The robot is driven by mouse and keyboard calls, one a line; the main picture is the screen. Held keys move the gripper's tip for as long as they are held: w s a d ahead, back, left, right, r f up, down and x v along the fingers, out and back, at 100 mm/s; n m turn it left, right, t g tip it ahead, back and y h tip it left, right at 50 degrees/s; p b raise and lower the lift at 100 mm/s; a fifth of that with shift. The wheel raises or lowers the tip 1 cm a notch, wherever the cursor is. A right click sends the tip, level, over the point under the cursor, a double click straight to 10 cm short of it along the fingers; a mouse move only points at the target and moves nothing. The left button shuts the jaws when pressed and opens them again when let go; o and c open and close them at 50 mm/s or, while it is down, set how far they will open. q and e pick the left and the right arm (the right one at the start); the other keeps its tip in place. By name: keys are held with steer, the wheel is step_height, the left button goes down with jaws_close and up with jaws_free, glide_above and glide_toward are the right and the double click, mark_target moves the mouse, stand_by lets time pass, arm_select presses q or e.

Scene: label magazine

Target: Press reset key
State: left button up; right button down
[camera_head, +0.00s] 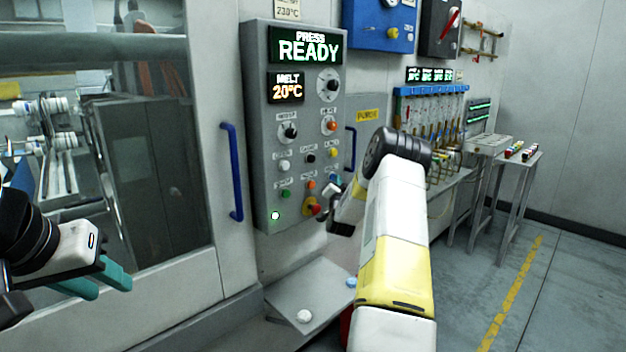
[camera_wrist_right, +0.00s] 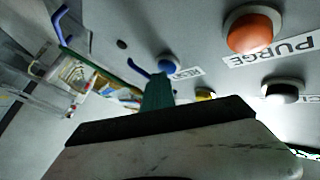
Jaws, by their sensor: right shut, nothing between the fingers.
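The reset key is a round blue button (camera_wrist_right: 168,66) with a partly covered label beside it in the right wrist view. In the head view a small blue spot (camera_head: 335,179) shows at the panel's right edge, close to my right gripper. My right gripper (camera_head: 325,189) is at the lower right of the grey control panel (camera_head: 262,150), its teal fingers shut and empty. In the wrist view its fingertips (camera_wrist_right: 157,84) appear just beside the blue button; I cannot tell whether they touch it. My left gripper (camera_head: 98,280) hangs at the lower left, fingers apart and empty.
A red emergency knob (camera_head: 313,207) sits low on the panel. Blue door handles (camera_head: 231,172) stick out. A sloped grey shelf (camera_head: 290,290) lies below.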

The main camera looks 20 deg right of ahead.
steer(key=shift+s, duration=0.1)
steer(key=shift+s+d, duration=0.25)
steer(key=shift+s, duration=0.4)
steer(key=shift+s+d, duration=0.35)
steer(key=shift+s, duration=0.4)
steer(key=shift+s+d, duration=0.3)
steer(key=shift+s, duration=0.5)
steer(key=shift+s+d, duration=0.35)
steer(key=shift+s, duration=0.4)
steer(key=s+a+r+n+g+y, duration=0.2)
steer(key=s+a+r+n+y, duration=0.15)
steer(key=a+r, duration=0.45)
steer(key=s+a+r+n+g+y, duration=0.25)
steer(key=s+a+r, duration=0.25)
steer(key=a, duration=0.7)
steer(key=s+a+f+n+g+y, duration=0.1)
steer(key=s+a, duration=0.3)
steer(key=s, duration=0.7)
steer(key=s+a+n+g+y, duration=0.1)
steer(key=s+a+n+g, duration=0.2)
steer(key=s, duration=0.9)
steer(key=s+a+f+n+g+y, duration=0.1)
steer(key=s+a+n+g, duration=0.1)
steer(key=s+a, duration=0.4)
steer(key=s+g, duration=0.1)
steer(key=s, duration=0.4)
steer(key=shift+s+a+f+n+y, duration=0.3)
steer(key=shift+y, duration=0.1)
